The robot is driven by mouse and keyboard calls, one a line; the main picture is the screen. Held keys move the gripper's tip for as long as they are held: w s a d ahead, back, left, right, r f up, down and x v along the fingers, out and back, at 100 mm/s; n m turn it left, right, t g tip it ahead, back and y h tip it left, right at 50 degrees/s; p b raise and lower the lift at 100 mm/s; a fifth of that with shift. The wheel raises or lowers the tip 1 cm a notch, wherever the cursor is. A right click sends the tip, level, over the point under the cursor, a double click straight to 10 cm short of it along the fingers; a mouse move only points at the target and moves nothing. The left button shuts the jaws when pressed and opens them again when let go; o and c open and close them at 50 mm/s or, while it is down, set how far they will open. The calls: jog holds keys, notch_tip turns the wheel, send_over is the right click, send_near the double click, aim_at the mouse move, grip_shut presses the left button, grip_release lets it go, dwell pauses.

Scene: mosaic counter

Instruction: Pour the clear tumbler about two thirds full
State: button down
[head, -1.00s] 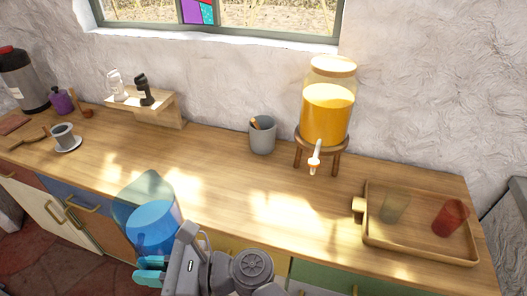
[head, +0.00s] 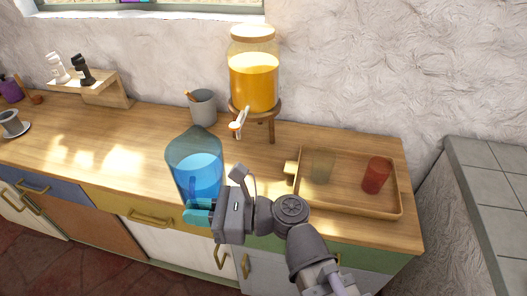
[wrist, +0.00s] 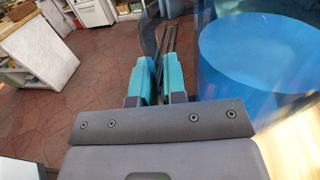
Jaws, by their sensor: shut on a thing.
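The clear tumbler (head: 321,167) stands upright at the left inside of a wooden tray (head: 345,207) on the counter's right part. I cannot make out any liquid in it. My gripper (head: 192,212) is shut on a clear pitcher (head: 194,150) holding blue liquid. The pitcher is over the counter's front edge, left of the tray and apart from the tumbler. In the wrist view the teal fingers (wrist: 160,75) are close together, with the blue liquid in the pitcher (wrist: 265,70) large at the right. The handle between the fingers is only partly visible.
A red tumbler (head: 376,175) stands in the tray, right of the clear one. A dispenser of orange drink (head: 254,80) stands on a wooden stand behind, its tap facing forward. A grey cup (head: 203,107) is beside it. The counter left of the pitcher is largely clear.

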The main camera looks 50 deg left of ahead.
jog(key=w+d+f+m+t+y+b, duration=0.1)
jog(key=w+d, duration=0.1)
jog(key=w, duration=0.7)
jog(key=w+d+f+m+t+y+b, duration=0.1)
jog(key=w+d+t+y, duration=0.1)
jog(key=w, duration=0.7)
jog(key=w+d+f+m+t+y, duration=0.1)
jog(key=w+d+m+t, duration=0.1)
jog(key=w, duration=0.7)
jog(key=shift+d+b, duration=0.4)
jog(key=shift+d, duration=0.35)
jog(key=r+m+p, duration=0.1)
jog(key=p, duration=0.1)
jog(key=s+r+m+p, duration=0.1)
jog(key=r+m+p, duration=0.1)
jog(key=d+r+m+p, duration=0.1)
jog(key=r+m+p, duration=0.1)
jog(key=shift+s+r, duration=0.1)
jog(key=shift+s, duration=0.2)
jog(key=shift+w+r+m+h+p, duration=0.1)
jog(key=shift+r+m+h+p, duration=0.4)
jog(key=shift+r+m+p, duration=0.55)
dwell(1.4)
